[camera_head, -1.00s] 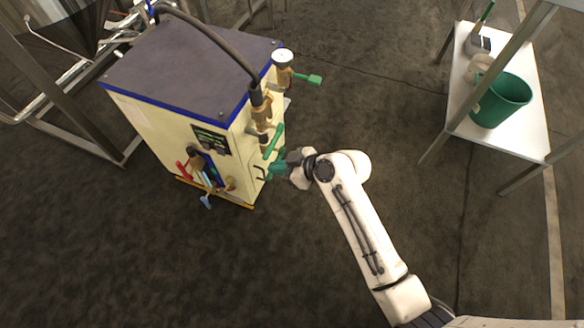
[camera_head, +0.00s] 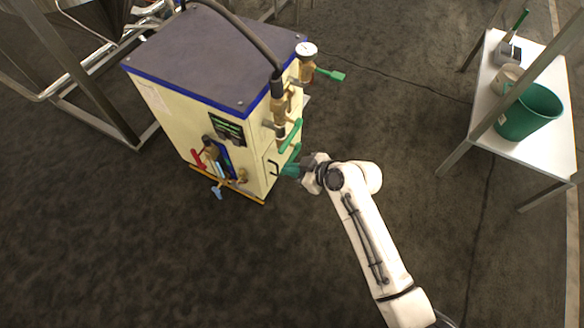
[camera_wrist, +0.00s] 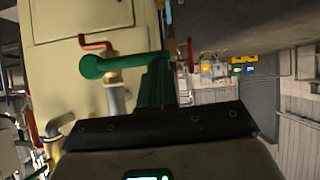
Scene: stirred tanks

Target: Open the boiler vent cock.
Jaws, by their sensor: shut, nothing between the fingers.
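The boiler (camera_head: 165,100) is a cream cabinet with a dark top and blue trim, left of my arm in the head view. Green-handled cocks sit on its near right side: one lever (camera_head: 330,74) is beside the gauge, and another (camera_head: 291,136) is lower, below the brass fittings. I cannot tell which is the vent cock. My gripper (camera_head: 288,170) is shut and empty beside the boiler's right face, just below the lower lever. In the wrist view a green lever (camera_wrist: 118,63) on a grey stem lies close to the dark green fingers (camera_wrist: 157,86); contact cannot be told.
A round gauge (camera_head: 306,49) and a thick black hose (camera_head: 248,40) are above the cocks. Red (camera_head: 197,160) and blue (camera_head: 217,191) levers are on the boiler's front. A white table (camera_head: 535,150) with a green bucket (camera_head: 530,112) stands at right. The floor between is clear.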

